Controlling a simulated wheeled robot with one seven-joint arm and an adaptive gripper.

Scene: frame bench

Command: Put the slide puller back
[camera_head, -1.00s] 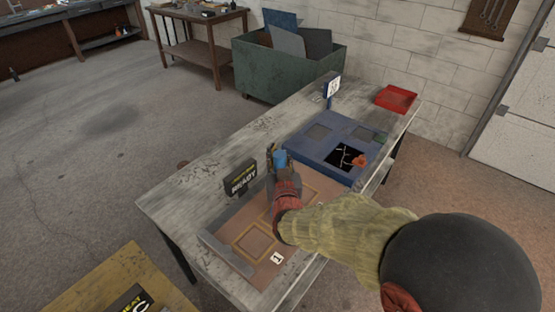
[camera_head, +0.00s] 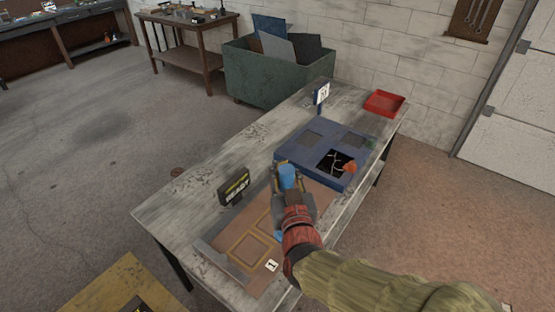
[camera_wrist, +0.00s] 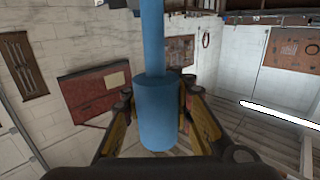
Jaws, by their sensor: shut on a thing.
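My gripper (camera_head: 290,180) is shut on a blue stepped cylinder, which I take to be the slide puller (camera_head: 287,174). In the wrist view the slide puller (camera_wrist: 157,112) has a thick lower body and a thinner shaft running out of the top of the picture. The yellow-and-black fingers lie on both sides of it. In the head view my gripper is over the far part of a brown board (camera_head: 228,236) with yellow square outlines. A blue panel (camera_head: 308,168) with square recesses lies just beyond. One recess is dark, with pale branching strands and an orange piece (camera_head: 349,168).
A small numbered sign (camera_head: 321,95) stands behind the blue panel. A red tray (camera_head: 385,104) sits at the bench's far end. The bench's left surface (camera_head: 185,205) is clear.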

